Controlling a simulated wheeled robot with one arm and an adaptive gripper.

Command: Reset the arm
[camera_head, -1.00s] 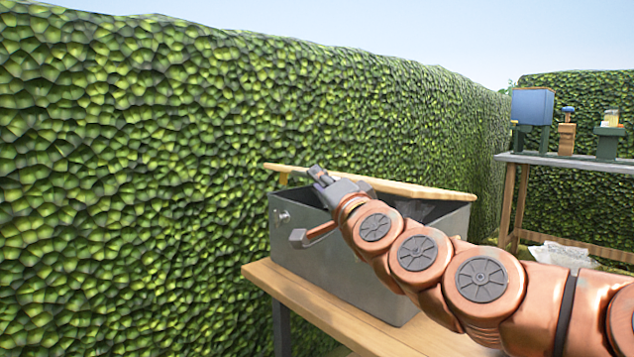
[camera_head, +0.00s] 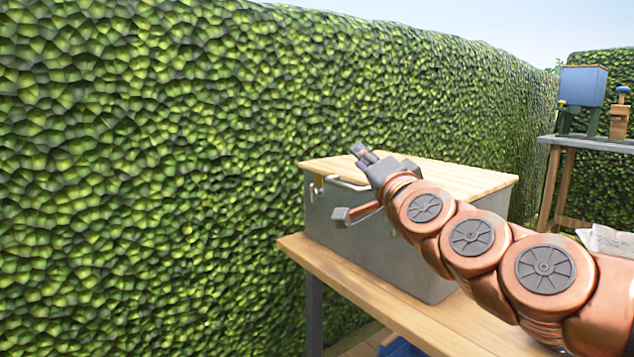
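My gripper (camera_head: 362,153) is at the end of my copper-coloured arm, in front of a grey metal box (camera_head: 372,246) with a flat wooden lid (camera_head: 447,177). The lid lies level on the box and looks closed. The gripper points up and to the left, its tip overlapping the lid's left end in the picture. I see nothing held in it. The fingers are small and seen from behind, so their opening is unclear. My arm hides part of the box's front and right side.
The box stands on a wooden table (camera_head: 352,290). A tall green hedge (camera_head: 150,180) runs close behind and to the left. At the right, another table (camera_head: 604,145) holds a blue box (camera_head: 583,86) and a small wooden item (camera_head: 619,120). A blue object (camera_head: 401,348) shows below the table.

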